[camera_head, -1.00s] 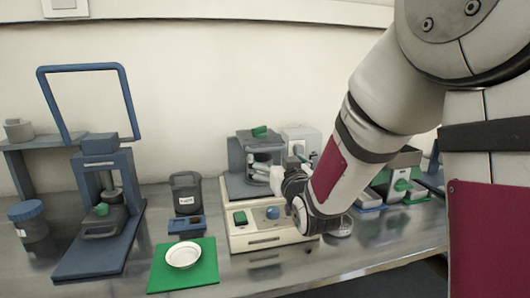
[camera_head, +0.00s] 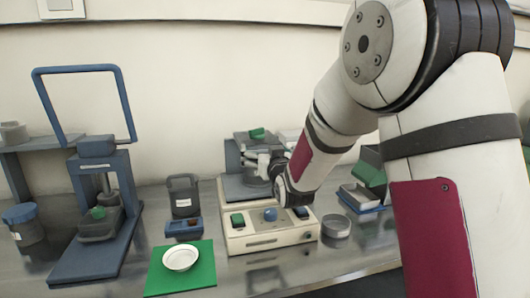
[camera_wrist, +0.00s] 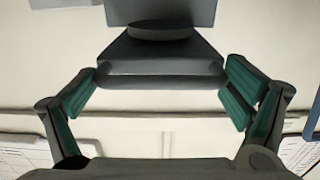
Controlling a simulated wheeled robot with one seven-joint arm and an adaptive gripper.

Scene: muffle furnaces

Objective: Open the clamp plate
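A machine with a cream base (camera_head: 268,236) stands mid-bench, with a grey upright and a flat grey top plate carrying a green knob (camera_head: 257,133). This top plate looks like the clamp plate, but I cannot be sure. My gripper (camera_head: 266,163) is just below the top plate in the head view, partly hidden by my own wrist; contact cannot be judged there. In the wrist view my gripper (camera_wrist: 162,85) is open, with green pads wide apart. A dark grey plate-like part (camera_wrist: 160,58) with a round disc shows between and beyond the fingers, apart from both pads.
Left of the machine are a green mat (camera_head: 155,282) with a white dish (camera_head: 180,258), a dark container (camera_head: 184,194) and a blue press (camera_head: 92,255) with a tall raised frame. A round metal dish (camera_head: 336,226) sits close on the right. Bench front is mostly clear.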

